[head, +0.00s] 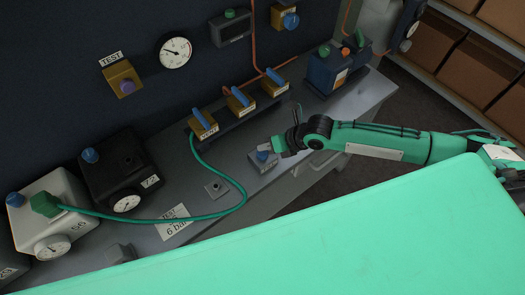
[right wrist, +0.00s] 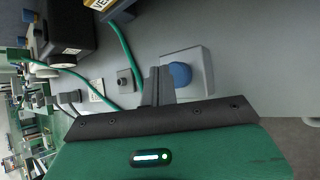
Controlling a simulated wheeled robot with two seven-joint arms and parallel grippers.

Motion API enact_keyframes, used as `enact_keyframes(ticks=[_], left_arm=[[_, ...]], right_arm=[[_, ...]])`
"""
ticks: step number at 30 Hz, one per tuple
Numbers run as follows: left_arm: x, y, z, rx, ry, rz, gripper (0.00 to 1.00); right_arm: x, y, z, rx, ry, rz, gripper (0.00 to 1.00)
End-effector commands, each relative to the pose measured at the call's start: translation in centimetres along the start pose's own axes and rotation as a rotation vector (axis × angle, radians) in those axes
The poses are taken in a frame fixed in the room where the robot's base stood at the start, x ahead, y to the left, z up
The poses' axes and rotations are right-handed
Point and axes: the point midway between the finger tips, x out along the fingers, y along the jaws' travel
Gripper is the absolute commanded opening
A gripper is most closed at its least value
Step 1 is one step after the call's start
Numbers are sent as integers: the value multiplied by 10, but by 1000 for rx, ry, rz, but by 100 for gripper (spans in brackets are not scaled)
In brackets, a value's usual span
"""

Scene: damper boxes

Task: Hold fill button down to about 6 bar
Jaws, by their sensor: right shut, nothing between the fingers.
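A blue round button (head: 262,155) sits on a small grey box (head: 255,168) on the bench; I take it for the fill button, though its label is not readable. My right gripper (head: 278,147) is shut and empty right beside this box. In the right wrist view the closed fingers (right wrist: 158,84) show just left of the blue button (right wrist: 180,74) and cover its edge; I cannot tell whether they touch it. A round white gauge (head: 175,52) hangs on the dark wall, its figures too small to read. My left gripper is not in view.
A white box (head: 60,205) and a black box (head: 120,170) with gauges stand at the left. A green hose (head: 238,205) curves over the bench to a row of blue-handled valves (head: 240,98). A blue unit (head: 335,70) stands at the back right.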

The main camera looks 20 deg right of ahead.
Motion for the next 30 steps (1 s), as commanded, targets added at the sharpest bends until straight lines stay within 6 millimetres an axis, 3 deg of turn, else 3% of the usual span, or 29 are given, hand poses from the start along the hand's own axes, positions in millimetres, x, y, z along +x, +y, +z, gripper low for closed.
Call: enact_keyframes(ticks=[30], left_arm=[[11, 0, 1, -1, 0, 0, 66]], right_arm=[[8, -6, -6, 0, 0, 0, 0]])
